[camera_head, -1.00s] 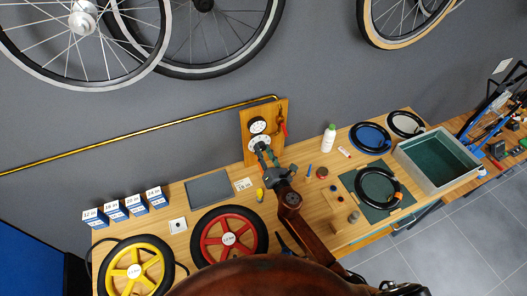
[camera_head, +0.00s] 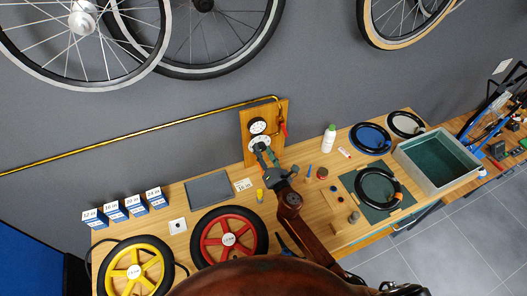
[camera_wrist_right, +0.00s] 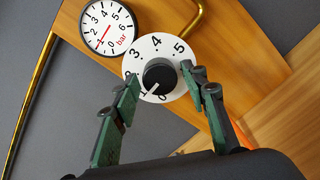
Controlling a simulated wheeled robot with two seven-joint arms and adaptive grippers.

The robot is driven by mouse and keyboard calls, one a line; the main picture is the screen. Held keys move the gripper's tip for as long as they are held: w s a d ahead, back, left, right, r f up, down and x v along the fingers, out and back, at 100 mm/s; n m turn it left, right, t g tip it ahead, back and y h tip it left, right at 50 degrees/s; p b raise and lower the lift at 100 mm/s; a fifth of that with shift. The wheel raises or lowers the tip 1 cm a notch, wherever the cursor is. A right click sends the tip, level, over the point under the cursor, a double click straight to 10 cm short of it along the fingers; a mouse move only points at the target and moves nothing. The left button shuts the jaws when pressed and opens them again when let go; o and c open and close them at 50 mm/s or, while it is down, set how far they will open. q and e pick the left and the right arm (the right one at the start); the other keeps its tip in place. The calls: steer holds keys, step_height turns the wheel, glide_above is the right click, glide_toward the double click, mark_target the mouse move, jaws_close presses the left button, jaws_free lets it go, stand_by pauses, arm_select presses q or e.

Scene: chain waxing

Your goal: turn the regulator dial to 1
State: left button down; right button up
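The white regulator dial (camera_wrist_right: 174,47), numbered 0 to 5, has a black knob (camera_wrist_right: 160,74) at its centre. The knob's white mark points to the lower left, close to the 1. The dial also shows on the wooden wall board in the head view (camera_head: 259,141). My right gripper (camera_wrist_right: 160,77) is open, with one green-grey finger on each side of the knob and gaps appearing between fingers and knob. The pressure gauge (camera_wrist_right: 108,27) beside the dial has a red needle near 1 bar. My left gripper is not in view.
The wooden board (camera_head: 247,120) carries a brass pipe (camera_head: 150,127) and a red part (camera_head: 284,129) right of the gauge. Below, the workbench holds a red wheel (camera_head: 205,245), a grey pad (camera_head: 208,188), a white bottle (camera_head: 328,140) and a grey tank (camera_head: 410,165).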

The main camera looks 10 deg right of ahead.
steer(key=shift+o, duration=0.6)
steer(key=s+d, duration=0.2)
steer(key=s, duration=0.9)
steer(key=shift+s, duration=0.4)
steer(key=shift+r, duration=0.15)
